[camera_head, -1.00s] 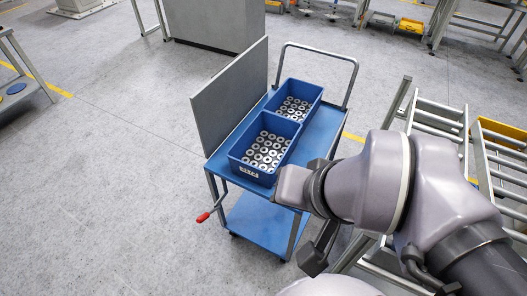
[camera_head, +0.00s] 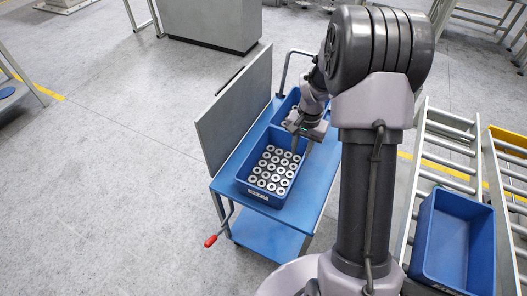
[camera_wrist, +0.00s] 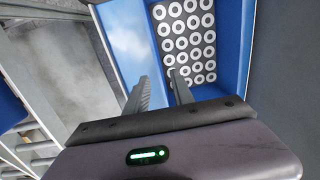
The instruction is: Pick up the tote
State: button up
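A blue tote (camera_head: 262,198) filled with rows of grey metal rings sits on the front of a blue-topped cart (camera_head: 312,180). Its ring-filled inside shows in the wrist view (camera_wrist: 232,62). A second blue tote (camera_head: 283,106) sits behind it, partly hidden by my arm. My gripper (camera_head: 303,143) points down at the front tote's right wall. In the wrist view my gripper's two fingers (camera_wrist: 160,92) are apart, one over the rings' side and one over the cart top's side. Whether they touch the wall I cannot tell.
A grey upright panel (camera_head: 235,112) lines the cart's left side, with a red-tipped lever (camera_head: 210,241) below. An empty-looking blue tote (camera_head: 452,245) stands on the roller conveyor (camera_head: 447,160) at right. A grey cabinet (camera_head: 212,22) stands behind.

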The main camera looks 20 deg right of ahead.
notch_tip(320, 180, down, 11)
jog(key=b, duration=0.3)
jog(key=shift+s+a+b, duration=0.1)
jog(key=shift+b, duration=0.25)
jog(key=f+b, duration=0.1)
jog(key=f, duration=0.2)
jog(key=f+b, duration=0.1)
jog(key=f, duration=0.1)
jog(key=shift+w+f+b, duration=0.25)
jog(key=shift+f+b, duration=0.05)
jog(key=shift+r, duration=0.2)
jog(key=shift+c, duration=0.4)
grip_shut()
